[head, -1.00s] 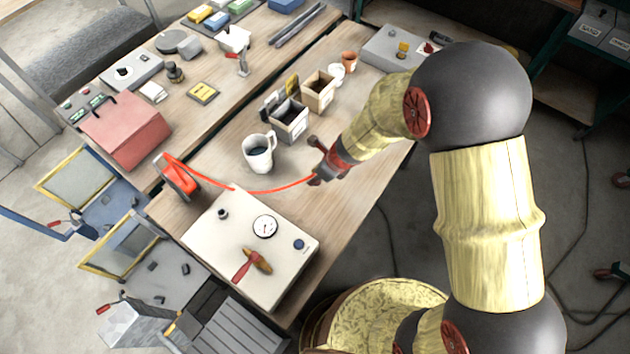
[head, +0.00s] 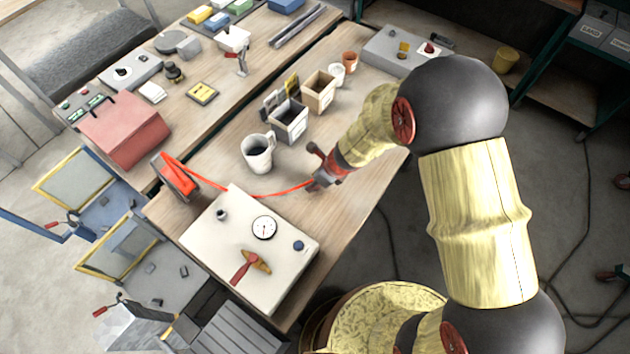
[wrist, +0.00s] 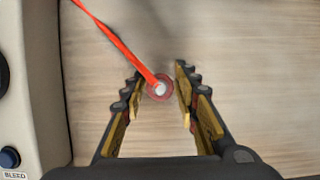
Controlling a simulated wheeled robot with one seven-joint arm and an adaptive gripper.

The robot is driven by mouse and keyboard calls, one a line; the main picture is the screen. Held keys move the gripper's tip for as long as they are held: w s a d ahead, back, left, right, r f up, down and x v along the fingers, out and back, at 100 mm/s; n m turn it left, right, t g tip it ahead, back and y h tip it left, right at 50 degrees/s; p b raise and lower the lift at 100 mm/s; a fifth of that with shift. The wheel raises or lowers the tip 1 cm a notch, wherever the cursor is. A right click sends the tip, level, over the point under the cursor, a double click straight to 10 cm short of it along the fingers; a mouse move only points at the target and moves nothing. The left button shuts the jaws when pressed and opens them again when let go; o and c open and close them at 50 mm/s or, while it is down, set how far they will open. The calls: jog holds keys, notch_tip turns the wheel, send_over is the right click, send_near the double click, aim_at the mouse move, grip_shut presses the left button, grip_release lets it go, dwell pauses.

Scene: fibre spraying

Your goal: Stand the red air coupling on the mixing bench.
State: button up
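The red air coupling (wrist: 150,91) shows end-on between my fingertips in the wrist view, with a pale centre. A red hose (wrist: 114,40) runs from it to the upper left. In the head view my gripper (head: 318,183) is low over the mixing bench (head: 352,200), right of the mug. The coupling is hard to make out there, and the hose (head: 270,193) ends at my fingertips. I cannot tell whether the coupling touches the bench top.
A white box with a gauge (head: 210,240) stands on the near left of the bench. A mug (head: 257,152) and small bins (head: 288,122) stand behind my gripper. A red hose holder (head: 179,180) sits at the left edge. Bare wood lies around my gripper.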

jog(key=shift+o, duration=1)
jog(key=shift+d+r+p, duration=0.1)
jog(key=shift+r+p, duration=0.25)
jog(key=shift+r, duration=0.2)
jog(key=p+v, duration=0.3)
jog(key=v, duration=0.8)
jog(key=shift+s+p, duration=0.15)
jog(key=shift+p, duration=0.15)
jog(key=shift+r, duration=0.15)
